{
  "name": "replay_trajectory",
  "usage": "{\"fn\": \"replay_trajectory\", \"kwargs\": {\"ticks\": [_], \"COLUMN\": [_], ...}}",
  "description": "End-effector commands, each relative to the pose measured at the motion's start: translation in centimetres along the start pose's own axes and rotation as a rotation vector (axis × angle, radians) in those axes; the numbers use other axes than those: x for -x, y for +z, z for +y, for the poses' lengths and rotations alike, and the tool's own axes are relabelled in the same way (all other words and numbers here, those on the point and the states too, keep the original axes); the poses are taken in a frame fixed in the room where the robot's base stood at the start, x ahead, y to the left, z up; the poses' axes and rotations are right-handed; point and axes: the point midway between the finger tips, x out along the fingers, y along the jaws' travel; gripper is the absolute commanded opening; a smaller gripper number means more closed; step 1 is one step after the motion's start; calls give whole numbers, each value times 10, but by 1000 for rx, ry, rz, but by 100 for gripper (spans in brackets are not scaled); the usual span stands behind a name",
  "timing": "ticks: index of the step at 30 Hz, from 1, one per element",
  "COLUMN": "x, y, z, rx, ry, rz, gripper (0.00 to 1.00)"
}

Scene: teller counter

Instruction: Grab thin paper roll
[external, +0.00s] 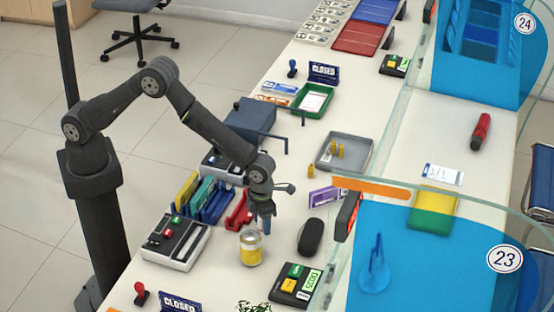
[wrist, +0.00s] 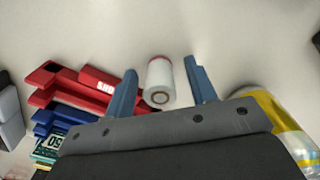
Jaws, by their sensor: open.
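A small white paper roll (wrist: 160,85) with a brown core and a reddish far edge lies on the counter in the wrist view. My gripper (wrist: 161,65) is open, with one blue finger on each side of the roll. A gap shows between the roll and each finger, wider on the right. In the external view my gripper (external: 265,222) points down low over the counter, and I cannot make out the roll there.
A jar with yellow contents (external: 251,250) stands close to my gripper, also at right in the wrist view (wrist: 265,108). A red holder (external: 239,213) is on the other side. A dark case (external: 311,237) lies to the right. A grey tray (external: 361,166) stands farther back.

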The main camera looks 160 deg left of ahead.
Motion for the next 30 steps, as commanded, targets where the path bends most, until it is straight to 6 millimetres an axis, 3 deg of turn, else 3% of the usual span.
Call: {"fn": "replay_trajectory", "kwargs": {"ticks": [1, 8, 20, 27, 30], "x": [0, 0, 6, 41, 54], "y": [0, 0, 0, 0, -21], "z": [0, 0, 0, -1, -5], "rx": [0, 0, 0, 0, -4], "ry": [0, 0, -1, -2, -1], "rz": [0, 0, -1, -1, 0], "gripper": [49, 4, 4, 4, 4]}}
